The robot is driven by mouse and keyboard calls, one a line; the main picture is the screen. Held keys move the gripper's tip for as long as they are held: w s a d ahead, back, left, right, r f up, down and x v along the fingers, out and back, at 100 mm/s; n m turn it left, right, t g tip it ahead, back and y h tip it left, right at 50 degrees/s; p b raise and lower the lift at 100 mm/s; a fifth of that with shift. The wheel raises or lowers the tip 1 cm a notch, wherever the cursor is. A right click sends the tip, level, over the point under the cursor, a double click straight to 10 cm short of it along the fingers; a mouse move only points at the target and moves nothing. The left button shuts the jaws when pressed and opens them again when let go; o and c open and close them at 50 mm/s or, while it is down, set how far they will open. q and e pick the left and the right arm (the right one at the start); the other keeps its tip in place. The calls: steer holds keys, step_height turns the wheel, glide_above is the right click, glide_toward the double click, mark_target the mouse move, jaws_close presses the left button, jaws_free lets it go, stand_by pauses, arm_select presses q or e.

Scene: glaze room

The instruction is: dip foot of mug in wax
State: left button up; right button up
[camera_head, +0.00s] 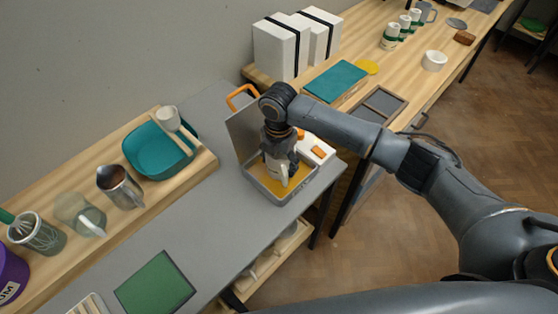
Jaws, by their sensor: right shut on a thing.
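My right gripper (279,157) points down over an open grey wax pan (281,202) and is shut on a pale mug (275,170). The gripper's fingers cover much of the mug. The mug is at the yellow wax (297,187) inside the pan; I cannot tell whether its foot touches the wax. The pan's grey lid (243,132) stands raised at the back left, with an orange handle (241,93). My left gripper is not in view.
A white thing with orange parts (318,151) sits right behind the pan. A green mat (155,283) lies on the grey table at front left. A teal basin (152,152), a metal pitcher (120,186) and a glass jug (80,214) stand on the wooden shelf. The grey tabletop between is clear.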

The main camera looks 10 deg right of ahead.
steer(key=shift+f+b, duration=0.4)
steer(key=shift+f, duration=0.45)
stand_by(0.6)
steer(key=shift+r, duration=0.15)
stand_by(1.0)
steer(key=shift+r+p, duration=1.4)
steer(key=shift+p, duration=0.45)
step_height(320, 180, up, 7)
steer(key=p, duration=0.7)
stand_by(0.4)
